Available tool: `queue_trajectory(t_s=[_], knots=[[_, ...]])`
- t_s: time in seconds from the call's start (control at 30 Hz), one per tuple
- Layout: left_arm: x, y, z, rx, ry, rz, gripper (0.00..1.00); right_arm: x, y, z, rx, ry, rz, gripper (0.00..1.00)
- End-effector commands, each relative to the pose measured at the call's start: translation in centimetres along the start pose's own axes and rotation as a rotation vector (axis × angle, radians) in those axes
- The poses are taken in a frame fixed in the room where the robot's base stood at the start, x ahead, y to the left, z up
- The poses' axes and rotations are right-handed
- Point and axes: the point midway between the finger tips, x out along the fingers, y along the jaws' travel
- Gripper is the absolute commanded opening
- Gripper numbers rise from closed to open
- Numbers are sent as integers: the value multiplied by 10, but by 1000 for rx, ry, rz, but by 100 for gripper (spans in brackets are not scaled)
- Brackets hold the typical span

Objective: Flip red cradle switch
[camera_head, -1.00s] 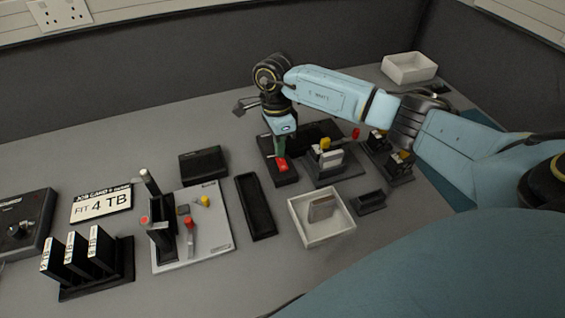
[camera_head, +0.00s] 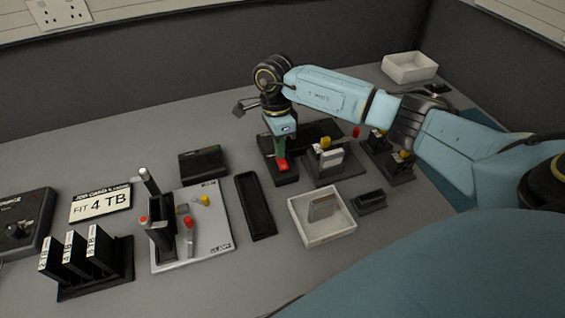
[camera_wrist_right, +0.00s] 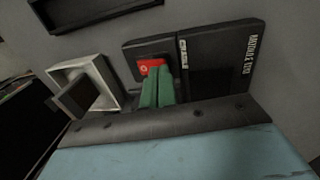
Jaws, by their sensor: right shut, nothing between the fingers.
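The red switch (camera_head: 282,167) sits on a small black base (camera_head: 287,179) near the middle of the bench. My right gripper (camera_head: 280,157) points down at it, with its green fingers closed together and empty. In the right wrist view the green fingertips (camera_wrist_right: 158,80) overlap the lower edge of the red switch (camera_wrist_right: 150,66) and seem to touch it. The fingers hide part of the switch, so I cannot tell which way its rocker is tilted. My left gripper is not in view.
A black holder with yellow-topped parts (camera_head: 327,168) stands just right of the switch. A white tray (camera_head: 332,232) with a grey block is in front. A long black tray (camera_head: 255,207) and a grey board (camera_head: 212,237) lie to the left.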

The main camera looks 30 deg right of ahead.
Motion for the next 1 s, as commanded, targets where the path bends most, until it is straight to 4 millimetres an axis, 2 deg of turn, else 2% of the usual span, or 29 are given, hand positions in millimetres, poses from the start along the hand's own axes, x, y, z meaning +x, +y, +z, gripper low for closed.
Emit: queue_trajectory(t_s=[0.67, 0.83, 1.0], knots=[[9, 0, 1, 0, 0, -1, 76, 10, -2, 0, 1, 1, 1, 0], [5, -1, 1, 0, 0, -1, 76, 6, -1, 0, 1, 1, 0, 0], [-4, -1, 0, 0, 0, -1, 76, -7, 1, 0, 1, 0, -1, 0]])
